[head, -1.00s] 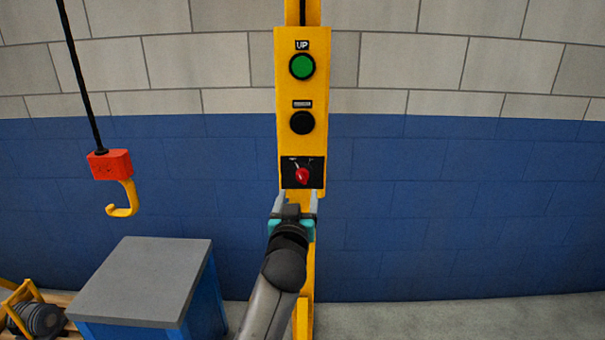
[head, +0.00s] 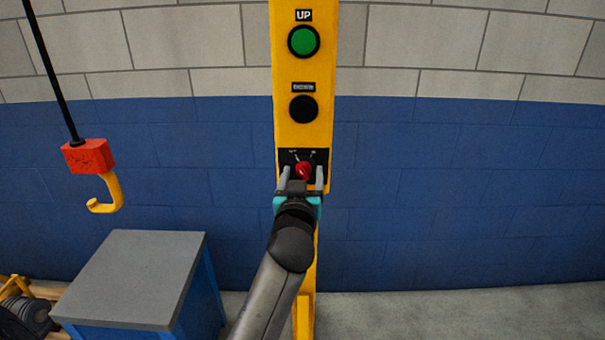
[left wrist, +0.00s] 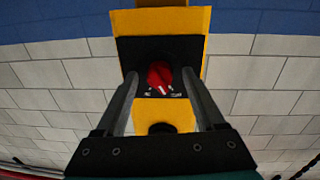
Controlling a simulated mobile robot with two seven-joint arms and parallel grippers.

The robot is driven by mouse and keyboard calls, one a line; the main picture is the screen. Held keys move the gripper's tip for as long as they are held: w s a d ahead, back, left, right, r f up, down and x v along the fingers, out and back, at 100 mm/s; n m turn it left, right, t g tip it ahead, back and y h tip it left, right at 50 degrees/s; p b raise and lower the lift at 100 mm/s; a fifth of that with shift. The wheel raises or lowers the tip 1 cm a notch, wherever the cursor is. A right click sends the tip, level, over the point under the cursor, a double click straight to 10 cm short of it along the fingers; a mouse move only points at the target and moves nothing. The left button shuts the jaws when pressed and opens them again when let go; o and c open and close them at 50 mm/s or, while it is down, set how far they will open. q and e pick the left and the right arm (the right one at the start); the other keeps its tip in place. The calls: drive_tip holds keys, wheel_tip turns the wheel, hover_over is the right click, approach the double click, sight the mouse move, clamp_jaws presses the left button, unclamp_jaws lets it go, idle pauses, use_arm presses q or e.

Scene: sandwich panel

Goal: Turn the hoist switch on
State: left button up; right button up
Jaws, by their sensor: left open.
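The hoist switch is a red rotary knob (head: 303,169) on a black plate low on the yellow control panel (head: 302,133). My left gripper (head: 303,180) is open at the plate, with one finger on each side of the knob in the head view. In the left wrist view the red knob (left wrist: 160,76) shows between and just beyond the two open fingers (left wrist: 159,85), its white mark slanted. I cannot tell whether the fingers touch it. My right gripper is not in view.
Above the knob are a black button (head: 304,109) and a green UP button (head: 303,41). A red hoist block (head: 89,156) with a yellow hook hangs at the left. A grey-topped blue table (head: 135,278) stands below it. Floor at the right is clear.

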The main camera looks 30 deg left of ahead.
use_arm(q)
drive_tip(key=shift+c, duration=0.3)
clamp_jaws()
idle(0.3)
drive_tip(key=shift+r+m+p, duration=0.15)
drive_tip(key=shift+m+p, duration=0.75)
drive_tip(key=shift+p, duration=0.1)
drive_tip(key=m+p, duration=0.2)
drive_tip(key=m, duration=0.1)
drive_tip(key=shift+r+p, duration=0.1)
drive_tip(key=shift+p, duration=0.3)
drive_tip(key=m+p, duration=0.2)
drive_tip(key=m, duration=0.1)
drive_tip(key=shift+m+g, duration=0.3)
drive_tip(key=shift+g, duration=0.1)
drive_tip(key=shift+m+p, duration=0.75)
drive_tip(key=shift+m, duration=0.75)
